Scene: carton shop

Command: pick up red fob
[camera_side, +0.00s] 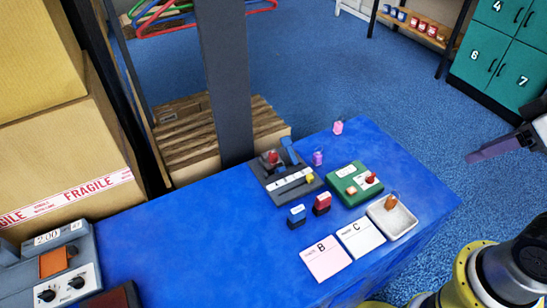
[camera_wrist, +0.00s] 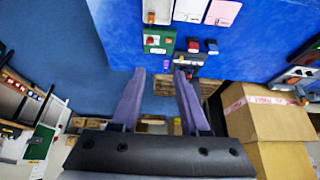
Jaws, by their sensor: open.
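A small red block (camera_side: 322,203) stands on the blue table beside a blue block (camera_side: 297,215); I take it for the red fob, though other small red pieces show. The red block also shows in the wrist view (camera_wrist: 194,45), next to the blue one (camera_wrist: 211,46). Another red piece (camera_side: 370,178) sits on the green board (camera_side: 346,194), and one (camera_side: 272,157) on the dark grey fixture (camera_side: 284,196). My gripper (camera_wrist: 160,72) is open and empty; in the side view it (camera_side: 472,157) is at the right, well away from the table's objects.
A white dish (camera_side: 404,226) holds an orange-brown tagged piece (camera_side: 390,202). Cards B (camera_side: 325,259) and C (camera_side: 360,238) lie in front. Purple (camera_side: 318,158) and pink (camera_side: 338,127) pieces stand behind. A dark column (camera_side: 224,80) rises behind the fixture. The table's left middle is clear.

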